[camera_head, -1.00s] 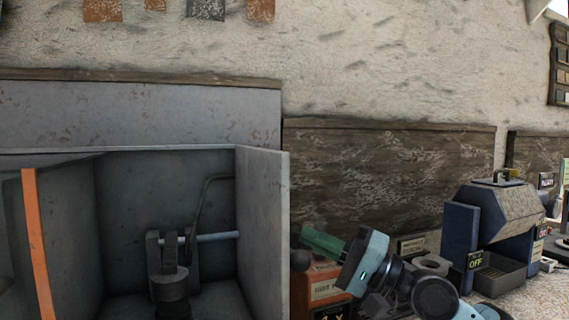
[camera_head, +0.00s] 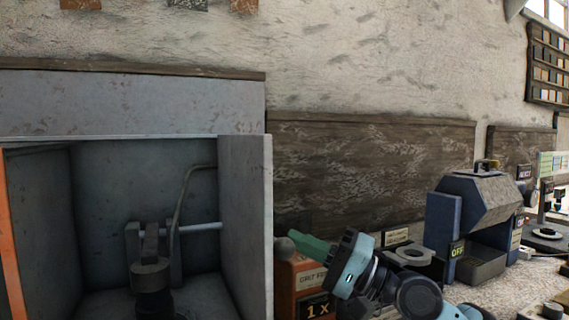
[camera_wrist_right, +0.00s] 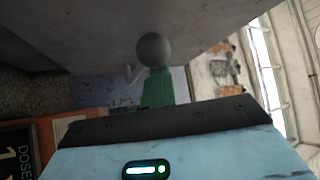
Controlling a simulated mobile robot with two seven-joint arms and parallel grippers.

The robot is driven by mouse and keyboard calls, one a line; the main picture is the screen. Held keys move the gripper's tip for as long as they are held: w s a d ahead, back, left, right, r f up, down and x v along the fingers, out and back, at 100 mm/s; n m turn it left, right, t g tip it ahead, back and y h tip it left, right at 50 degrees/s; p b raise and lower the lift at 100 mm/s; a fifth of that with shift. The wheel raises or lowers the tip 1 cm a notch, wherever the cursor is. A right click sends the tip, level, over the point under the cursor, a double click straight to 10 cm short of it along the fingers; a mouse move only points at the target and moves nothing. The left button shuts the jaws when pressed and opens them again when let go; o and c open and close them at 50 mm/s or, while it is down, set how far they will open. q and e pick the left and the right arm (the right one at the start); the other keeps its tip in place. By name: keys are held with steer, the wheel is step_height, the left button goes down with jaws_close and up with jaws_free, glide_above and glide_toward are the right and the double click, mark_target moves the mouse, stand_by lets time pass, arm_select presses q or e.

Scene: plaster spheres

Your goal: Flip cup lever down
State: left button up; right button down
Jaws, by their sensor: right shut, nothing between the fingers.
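A grey ball knob (camera_head: 284,246) shows just right of the grey booth's side panel (camera_head: 247,230); what it is fixed to is hard to see. Inside the booth, a dark cup-like piece (camera_head: 150,277) sits below a horizontal bar (camera_head: 205,227) and a curved rod. My right gripper (camera_head: 297,240) is shut and empty. Its green fingertips are at the knob in the head view; I cannot tell whether they touch it. In the right wrist view the knob (camera_wrist_right: 154,48) shows right beyond the green fingers (camera_wrist_right: 158,88). My left gripper is out of view.
An orange box (camera_head: 300,277) with a "1x" sign stands below my right gripper. A grey ring-shaped part (camera_head: 410,256) and a blue machine (camera_head: 485,205) marked OFF stand to the right.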

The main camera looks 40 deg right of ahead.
steer(key=shift+a+f, duration=0.15)
steer(key=shift+f, duration=0.15)
steer(key=b+v, duration=0.3)
steer(key=v, duration=0.4)
steer(key=shift+s+d, duration=0.3)
steer(key=shift+s, duration=0.05)
steer(key=shift+r, duration=0.1)
